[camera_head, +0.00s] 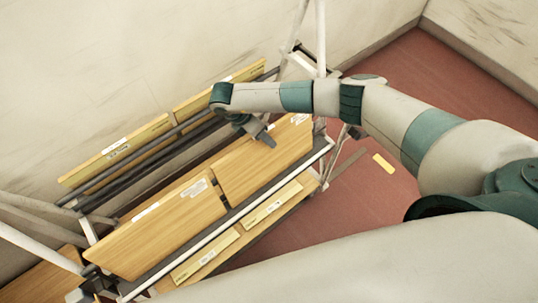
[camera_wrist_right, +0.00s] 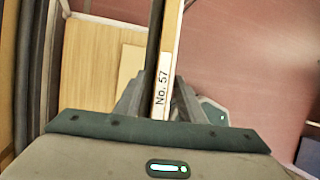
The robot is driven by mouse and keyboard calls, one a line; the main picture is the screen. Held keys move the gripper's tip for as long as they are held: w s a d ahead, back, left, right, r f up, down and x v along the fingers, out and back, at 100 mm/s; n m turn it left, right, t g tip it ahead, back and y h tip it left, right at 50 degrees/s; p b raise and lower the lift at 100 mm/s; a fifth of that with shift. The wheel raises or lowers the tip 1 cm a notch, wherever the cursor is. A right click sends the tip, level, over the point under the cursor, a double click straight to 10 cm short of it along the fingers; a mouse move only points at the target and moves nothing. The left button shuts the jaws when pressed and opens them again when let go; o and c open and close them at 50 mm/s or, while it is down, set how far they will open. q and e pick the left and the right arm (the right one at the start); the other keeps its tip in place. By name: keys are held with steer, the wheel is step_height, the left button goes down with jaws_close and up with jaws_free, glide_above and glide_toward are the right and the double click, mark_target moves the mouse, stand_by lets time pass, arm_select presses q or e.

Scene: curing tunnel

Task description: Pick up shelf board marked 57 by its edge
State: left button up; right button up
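The shelf board marked 57 shows in the right wrist view as a long, thin light-wood edge (camera_wrist_right: 171,40) with a white label "No. 57". My right gripper (camera_wrist_right: 162,82) has one finger on each side of this edge, close to it. I cannot tell whether the fingers press on the board. In the head view my right gripper (camera_head: 264,138) reaches in from the right, over the upper right wooden board (camera_head: 265,165) on the rack. The number there is too small to read. My left gripper is not in view.
The metal rack (camera_head: 318,153) holds several more boards: a left front board (camera_head: 165,225), labelled boards behind (camera_head: 115,150) and lower ones (camera_head: 205,255). A yellow strip (camera_head: 383,163) lies on the red floor. Walls stand behind the rack.

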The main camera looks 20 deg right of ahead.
jaws_close()
steer(key=shift+r, duration=0.1)
stand_by(1.4)
